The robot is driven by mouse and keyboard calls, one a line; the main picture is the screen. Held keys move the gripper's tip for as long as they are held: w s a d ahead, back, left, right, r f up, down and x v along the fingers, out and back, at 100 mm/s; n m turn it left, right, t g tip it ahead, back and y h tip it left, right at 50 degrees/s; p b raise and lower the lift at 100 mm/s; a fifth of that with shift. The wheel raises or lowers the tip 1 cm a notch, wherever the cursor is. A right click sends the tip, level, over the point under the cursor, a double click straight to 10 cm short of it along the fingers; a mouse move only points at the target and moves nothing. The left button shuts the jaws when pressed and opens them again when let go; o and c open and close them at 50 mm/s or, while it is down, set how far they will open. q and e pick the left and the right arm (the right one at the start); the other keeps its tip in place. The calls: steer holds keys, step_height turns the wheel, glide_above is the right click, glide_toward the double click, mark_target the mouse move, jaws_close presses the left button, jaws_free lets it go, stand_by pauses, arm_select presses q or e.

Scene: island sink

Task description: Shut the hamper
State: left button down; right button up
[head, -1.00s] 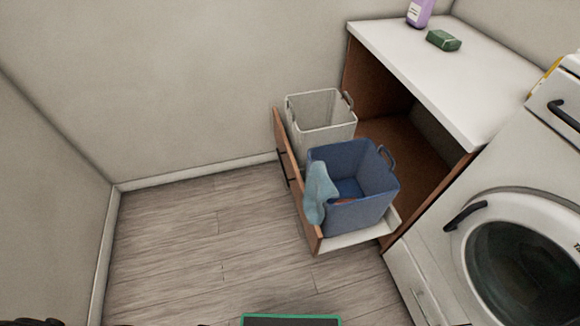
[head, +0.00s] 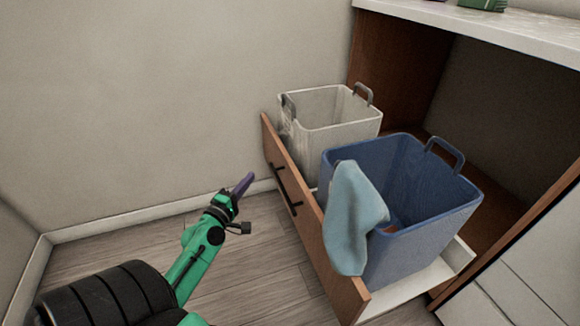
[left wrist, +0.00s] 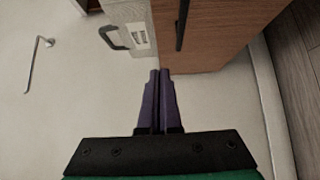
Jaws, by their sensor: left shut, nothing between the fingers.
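The hamper is a pull-out drawer with a brown wooden front (head: 312,225) and a black bar handle (head: 286,190). It stands pulled out of the cabinet in the head view. It holds a white basket (head: 335,125) at the back and a blue basket (head: 430,225) in front. My left gripper (head: 246,182) is shut and empty, left of the drawer front and apart from it. In the left wrist view its purple fingers (left wrist: 159,75) are together, with the drawer front (left wrist: 215,35) and handle (left wrist: 182,22) beyond them. My right gripper is not in view.
A light blue cloth (head: 352,215) hangs over the blue basket's edge and the drawer front. The wooden cabinet (head: 395,60) has a white top (head: 470,25) with a green item (head: 483,4) on it. Bare floor (head: 240,270) lies left of the drawer, along the wall.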

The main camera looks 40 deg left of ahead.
arm_select(q)
glide_toward(281, 153)
steer(key=w+a, duration=0.3)
steer(key=shift+w+d, duration=0.7)
steer(key=shift+w, duration=0.25)
steer(key=shift+w+d, duration=0.25)
steer(key=shift+w, duration=0.1)
steer(key=shift+w+d, duration=0.1)
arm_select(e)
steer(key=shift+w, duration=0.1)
